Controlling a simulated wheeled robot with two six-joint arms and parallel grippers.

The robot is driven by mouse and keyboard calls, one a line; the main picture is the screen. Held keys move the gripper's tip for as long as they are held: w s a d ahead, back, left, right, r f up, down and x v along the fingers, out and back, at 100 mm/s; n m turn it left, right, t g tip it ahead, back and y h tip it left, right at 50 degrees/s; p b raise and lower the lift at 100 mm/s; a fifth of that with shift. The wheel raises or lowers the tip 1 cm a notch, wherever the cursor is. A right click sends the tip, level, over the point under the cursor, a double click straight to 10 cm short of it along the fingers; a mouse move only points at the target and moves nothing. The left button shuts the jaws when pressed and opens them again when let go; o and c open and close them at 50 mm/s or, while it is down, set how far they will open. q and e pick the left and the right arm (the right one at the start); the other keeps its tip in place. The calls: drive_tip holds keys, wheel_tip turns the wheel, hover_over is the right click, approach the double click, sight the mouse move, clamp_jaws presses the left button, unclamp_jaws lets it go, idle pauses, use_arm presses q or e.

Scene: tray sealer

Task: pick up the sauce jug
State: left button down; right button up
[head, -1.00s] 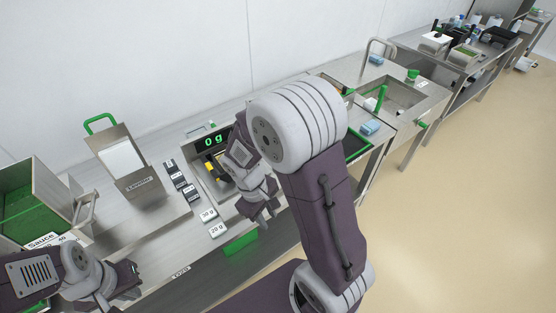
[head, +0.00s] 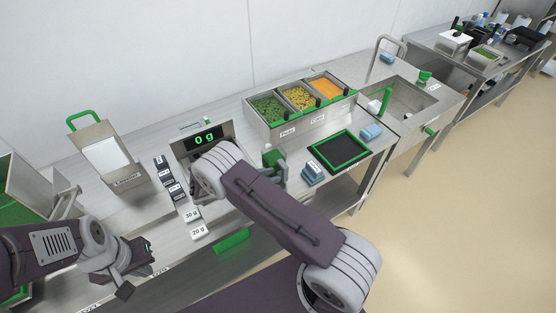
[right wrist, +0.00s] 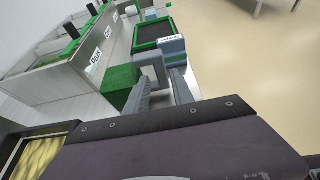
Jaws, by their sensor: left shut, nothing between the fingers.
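A green block-shaped body with a grey loop-like handle, which seems to be the sauce jug (head: 272,157), stands on the counter right of the scale; its label is not visible. In the right wrist view the jug (right wrist: 121,87) is just ahead of my right gripper (right wrist: 163,90). That gripper is open, its two fingers apart close to the grey handle; I cannot tell whether they touch it. In the head view my right arm hides most of this gripper. My left gripper (head: 135,270) is shut and empty over the counter at lower left.
The scale (head: 205,138) reads 0 g. Bins of peas, corn and an orange food (head: 300,120) stand behind the jug. A tray with yellow contents (right wrist: 36,158) shows at lower left in the wrist view.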

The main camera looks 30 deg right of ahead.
sight(282, 173)
drive_tip(key=shift+d, duration=0.3)
drive_tip(key=x, duration=0.3)
drive_tip(key=shift+f+p, duration=0.1)
drive_tip(key=shift+p, duration=0.3)
drive_tip(key=shift+d+f, duration=0.15)
drive_tip(key=shift+d, duration=0.1)
drive_tip(key=p+x, duration=0.1)
drive_tip(key=x, duration=0.3)
drive_tip(key=shift+s+d, duration=0.1)
drive_tip(key=shift+d, duration=0.15)
drive_tip(key=shift+d+f, duration=0.15)
drive_tip(key=shift+d, duration=0.15)
drive_tip(key=shift+a, duration=0.1)
clamp_jaws()
